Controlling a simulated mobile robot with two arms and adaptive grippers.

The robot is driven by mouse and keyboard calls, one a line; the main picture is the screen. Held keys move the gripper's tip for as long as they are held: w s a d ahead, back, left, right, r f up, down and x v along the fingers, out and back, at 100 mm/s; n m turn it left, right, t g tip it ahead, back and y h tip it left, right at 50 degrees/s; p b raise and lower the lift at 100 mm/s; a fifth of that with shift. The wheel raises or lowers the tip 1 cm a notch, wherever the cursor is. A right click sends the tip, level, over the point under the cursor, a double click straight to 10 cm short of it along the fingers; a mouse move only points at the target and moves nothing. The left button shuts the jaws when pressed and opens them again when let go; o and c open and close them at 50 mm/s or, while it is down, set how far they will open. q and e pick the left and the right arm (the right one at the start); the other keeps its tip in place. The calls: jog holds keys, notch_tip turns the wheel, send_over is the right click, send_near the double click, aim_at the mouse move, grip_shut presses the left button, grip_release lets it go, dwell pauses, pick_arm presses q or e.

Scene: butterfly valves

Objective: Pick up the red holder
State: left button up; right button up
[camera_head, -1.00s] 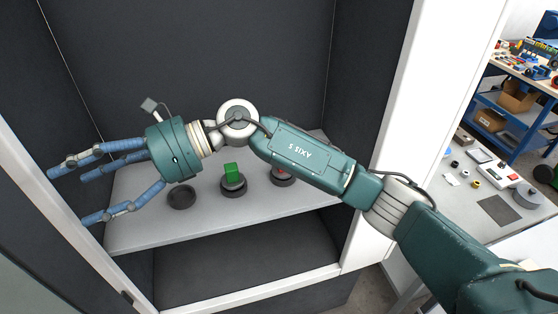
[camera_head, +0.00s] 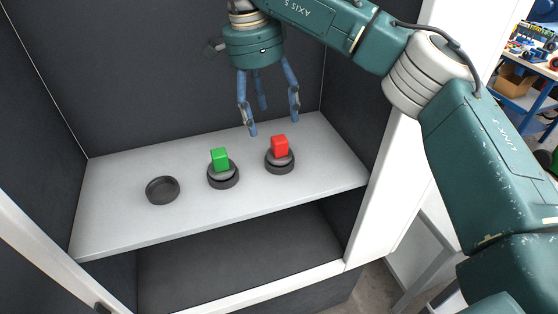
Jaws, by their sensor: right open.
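The red holder (camera_head: 280,146) is a red block on a grey disc, seated in a dark round base on the right part of the grey shelf. A green holder (camera_head: 220,158) of the same form sits in another dark base left of it. My right gripper (camera_head: 270,122) points down with its blue fingers spread, empty, above and behind the red holder in the picture. I cannot tell the exact height of its fingertips over the shelf. My left gripper is not in view.
An empty dark round base (camera_head: 162,190) stands on the left of the shelf (camera_head: 110,222). Dark cabinet walls close in the back and sides. A white frame post (camera_head: 385,150) stands at the right. A cluttered blue workbench (camera_head: 530,95) is beyond it.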

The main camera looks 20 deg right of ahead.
aim_at(278, 138)
jog(key=f, duration=0.4)
jog(key=shift+w+d+f, duration=0.1)
jog(key=shift+d+f, duration=0.3)
jog(key=f, duration=0.1)
jog(key=d+f+p, duration=0.1)
jog(key=f, duration=0.1)
jog(key=f+p, duration=0.1)
jog(key=shift+s+d+f, duration=0.2)
jog(key=shift+d, duration=0.05)
jog(key=shift+f, duration=0.4)
jog(key=shift+c, duration=0.8)
grip_shut()
jog(key=shift+w+r, duration=0.1)
jog(key=shift+r, duration=0.05)
